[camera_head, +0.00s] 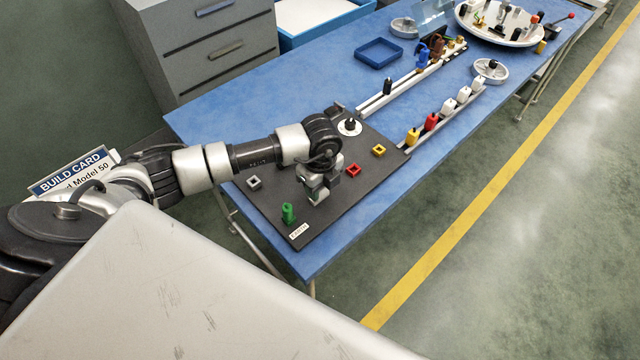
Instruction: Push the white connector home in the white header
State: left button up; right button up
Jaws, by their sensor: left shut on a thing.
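My left gripper (318,194) is shut low over the middle of the dark board (316,229). A pale thing, which I take for the white connector, is between its fingers and mostly hidden by them. I cannot tell whether it touches a header below. A pale grey-white square header (254,183) stands open on the board, left of the gripper. I cannot tell whether it is the white header or whether another is hidden under the gripper. My right gripper is not in view.
A green part (289,214) stands at the board's near end. Red (353,170) and yellow (378,150) headers stand right of the gripper. A rail beyond holds yellow (412,137), red (431,122) and several white connectors. A blue tray (379,53) lies farther back on the blue table.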

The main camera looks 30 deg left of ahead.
pick_arm(q)
jog(key=shift+f, duration=0.3)
jog(key=o, duration=1.1)
jog(key=shift+r, duration=0.2)
jog(key=shift+r+p, duration=2.4)
jog(key=shift+r, duration=0.5)
